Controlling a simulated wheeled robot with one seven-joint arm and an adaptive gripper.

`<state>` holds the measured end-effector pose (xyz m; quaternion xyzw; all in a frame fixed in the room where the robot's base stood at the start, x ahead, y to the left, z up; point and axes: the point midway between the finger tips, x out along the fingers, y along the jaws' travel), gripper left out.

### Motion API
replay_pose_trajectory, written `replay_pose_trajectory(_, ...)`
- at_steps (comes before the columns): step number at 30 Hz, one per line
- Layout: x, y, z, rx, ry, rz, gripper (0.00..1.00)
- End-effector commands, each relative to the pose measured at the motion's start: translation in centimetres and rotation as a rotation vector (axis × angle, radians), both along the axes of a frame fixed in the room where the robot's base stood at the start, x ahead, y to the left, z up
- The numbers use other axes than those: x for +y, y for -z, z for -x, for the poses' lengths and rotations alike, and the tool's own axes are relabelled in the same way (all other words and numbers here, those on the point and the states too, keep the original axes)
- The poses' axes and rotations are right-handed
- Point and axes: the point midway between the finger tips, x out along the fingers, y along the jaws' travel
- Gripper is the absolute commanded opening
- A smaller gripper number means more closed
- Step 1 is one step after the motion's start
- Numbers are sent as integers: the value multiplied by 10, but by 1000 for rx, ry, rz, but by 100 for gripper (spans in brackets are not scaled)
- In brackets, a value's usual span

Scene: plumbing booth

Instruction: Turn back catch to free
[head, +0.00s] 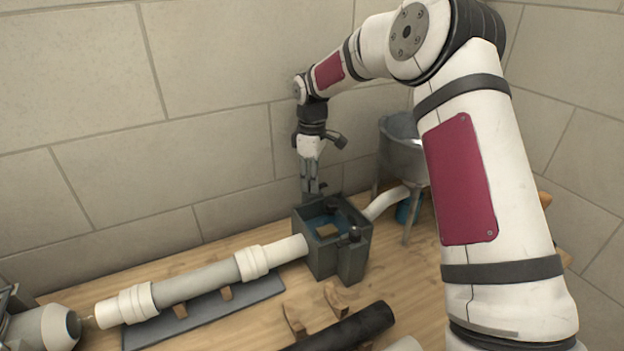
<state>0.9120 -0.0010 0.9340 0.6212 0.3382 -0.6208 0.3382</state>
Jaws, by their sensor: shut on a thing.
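A dark grey box (324,262) with an open top stands on the wooden bench. It has blue walls inside and a small tan block in it. A dark catch with a round knob (354,234) stands at its near side. My gripper (312,190) points straight down at the back rim of the box, with its fingers closed together on the back catch. The fingers hide most of that catch, so I cannot tell which way it is turned.
A pale pipe (205,280) with white collars runs from the box's left side over a dark mat (232,308). A white curved pipe (386,201) leaves its right side toward a grey basin (398,150). A black pipe (345,330) lies in front near wooden cradles.

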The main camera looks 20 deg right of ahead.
Motion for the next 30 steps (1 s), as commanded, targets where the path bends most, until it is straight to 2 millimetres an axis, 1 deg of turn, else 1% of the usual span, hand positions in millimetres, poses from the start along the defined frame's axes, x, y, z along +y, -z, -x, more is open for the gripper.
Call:
replay_pose_trajectory(8, 1, 0, 0, 0, -2, -1, 0)
replay_pose_trajectory(9, 1, 0, 0, 0, -2, -1, 28)
replay_pose_trajectory(11, 1, 0, 0, 0, -2, -1, 42)
replay_pose_trajectory(12, 1, 0, 0, 1, -1, -1, 45)
replay_pose_trajectory(20, 0, 0, 0, 0, 0, 0, 45)
replay_pose_trajectory(23, 0, -5, 0, -1, 0, 0, 45)
replay_pose_trajectory(26, 0, -16, -1, -2, 1, 0, 45)
replay_pose_trajectory(30, 0, -43, -1, -4, 1, 0, 45)
